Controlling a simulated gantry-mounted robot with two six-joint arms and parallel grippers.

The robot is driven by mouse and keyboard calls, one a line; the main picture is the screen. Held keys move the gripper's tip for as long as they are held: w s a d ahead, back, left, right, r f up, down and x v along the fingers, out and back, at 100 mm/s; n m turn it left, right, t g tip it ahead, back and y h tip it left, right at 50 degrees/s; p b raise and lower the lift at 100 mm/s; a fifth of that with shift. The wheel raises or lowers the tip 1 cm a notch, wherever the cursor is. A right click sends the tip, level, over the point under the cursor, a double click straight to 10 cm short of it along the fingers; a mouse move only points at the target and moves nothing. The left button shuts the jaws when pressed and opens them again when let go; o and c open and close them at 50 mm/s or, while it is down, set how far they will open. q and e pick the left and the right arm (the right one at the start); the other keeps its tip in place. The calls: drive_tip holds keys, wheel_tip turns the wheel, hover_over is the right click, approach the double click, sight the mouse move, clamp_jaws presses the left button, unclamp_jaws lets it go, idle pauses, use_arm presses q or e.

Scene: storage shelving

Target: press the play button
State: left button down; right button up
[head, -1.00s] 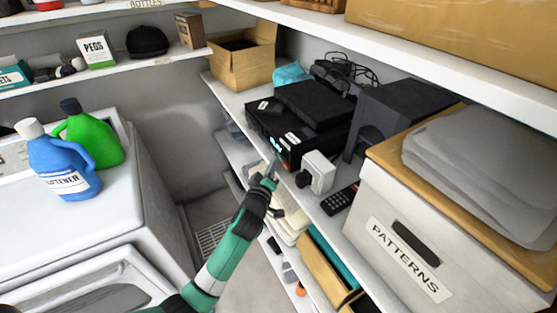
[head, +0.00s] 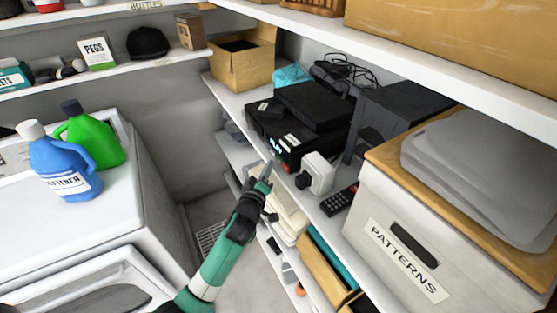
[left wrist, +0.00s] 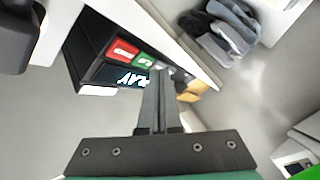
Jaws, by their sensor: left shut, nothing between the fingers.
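A black player (head: 262,122) sits on the middle shelf with its front toward the aisle. In the left wrist view its front (left wrist: 92,52) carries a red button (left wrist: 123,50), a green button (left wrist: 146,61) and a lit cyan display (left wrist: 128,77) whose visible letters read "LAY". The display (head: 276,144) also glows in the head view. My left gripper (head: 267,171) is shut and empty, its tips just in front of the player's front and apart from it in the head view. In the left wrist view the fingertips (left wrist: 158,74) lie close to the green button and cover part of the front.
A white plug-like box (head: 318,174) and a remote (head: 339,200) lie on the shelf beside the player. A box marked PATTERNS (head: 375,215) stands to the right. A cardboard box (head: 243,65) is at the shelf's far end. The aisle left of my gripper is free.

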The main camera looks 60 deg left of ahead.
use_arm(q)
drive_tip(key=shift+s+a+p, duration=0.1)
drive_tip(key=shift+s+p, duration=0.9)
drive_tip(key=shift+s, duration=1.4)
